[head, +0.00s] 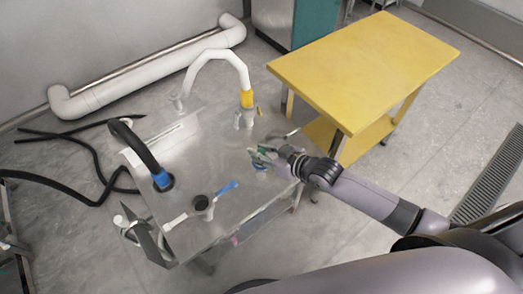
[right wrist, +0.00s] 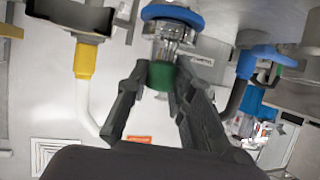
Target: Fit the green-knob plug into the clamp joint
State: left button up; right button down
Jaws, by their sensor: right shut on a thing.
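The green-knob plug (right wrist: 161,76) is between the fingertips of my right gripper (right wrist: 158,88) in the right wrist view. The gripper is shut on its green knob. In the head view my right gripper (head: 264,154) is over the right part of the metal table. A clear, glass-like part (right wrist: 173,38) with a blue ring (right wrist: 172,14) is directly beyond the knob. I cannot tell whether this is the clamp joint or whether the plug is seated in it. In the head view a bit of blue (head: 260,168) shows just below the fingers. My left gripper is not in view.
The metal table (head: 215,150) carries a white curved pipe with a yellow collar (head: 247,98), a black hose with a blue end (head: 162,180), and a black-topped fitting (head: 200,202) beside a blue lever (head: 226,187). A yellow table (head: 365,65) stands behind right.

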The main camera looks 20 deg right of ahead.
jog(key=shift+f, duration=0.15)
jog(key=c, duration=1.3)
grip_release()
jog(key=v, duration=1.2)
jog(key=shift+d+f, duration=0.1)
